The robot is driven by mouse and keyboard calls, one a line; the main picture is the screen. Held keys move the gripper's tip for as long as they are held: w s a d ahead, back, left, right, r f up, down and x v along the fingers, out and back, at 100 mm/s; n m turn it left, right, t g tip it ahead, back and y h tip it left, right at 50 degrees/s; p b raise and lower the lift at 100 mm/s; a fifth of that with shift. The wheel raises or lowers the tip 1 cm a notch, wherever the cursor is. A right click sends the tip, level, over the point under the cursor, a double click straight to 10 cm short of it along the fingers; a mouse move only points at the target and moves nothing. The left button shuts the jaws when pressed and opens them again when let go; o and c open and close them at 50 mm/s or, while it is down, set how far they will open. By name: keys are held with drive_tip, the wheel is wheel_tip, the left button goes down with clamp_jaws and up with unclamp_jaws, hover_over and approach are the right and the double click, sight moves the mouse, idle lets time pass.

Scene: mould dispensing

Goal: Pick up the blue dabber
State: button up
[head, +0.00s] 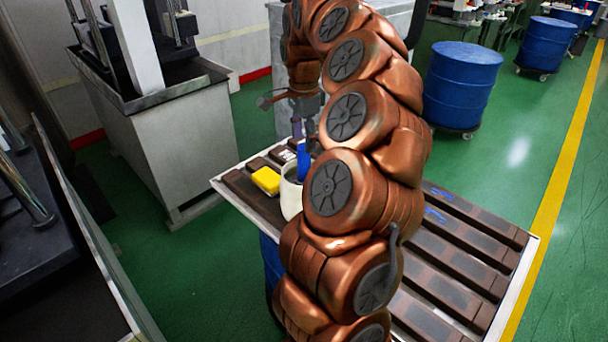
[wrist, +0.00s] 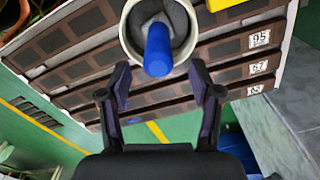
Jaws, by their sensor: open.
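The blue dabber (head: 304,160) stands upright in a white cup (head: 290,197) on the slatted table, partly hidden by my arm. In the wrist view its blue handle (wrist: 158,52) points toward the camera from the dark inside of the cup (wrist: 129,32). My gripper (wrist: 162,78) is open and empty, its two fingers apart. In the wrist view the handle's end lies just above and between the fingertips. In the head view my gripper (head: 304,125) is above the dabber. I cannot tell whether it touches the dabber.
A yellow block (head: 266,180) lies left of the cup, close to it. The table (head: 530,262) holds long dark slats, some with number labels. A grey machine base (head: 180,135) stands at the left. Blue drums (head: 462,85) stand behind on the green floor.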

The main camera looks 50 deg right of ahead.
sight(303, 158)
drive_tip(key=shift+s+a+f+p, duration=0.1)
drive_tip(key=shift+f+p, duration=0.85)
drive_tip(key=shift+f, duration=2.35)
clamp_jaws()
drive_tip(key=shift+r, duration=0.15)
wheel_tip(303, 158, up, 10)
drive_tip(key=shift+f+b, duration=0.25)
drive_tip(key=shift+b, duration=0.95)
drive_tip(key=shift+f, duration=0.1)
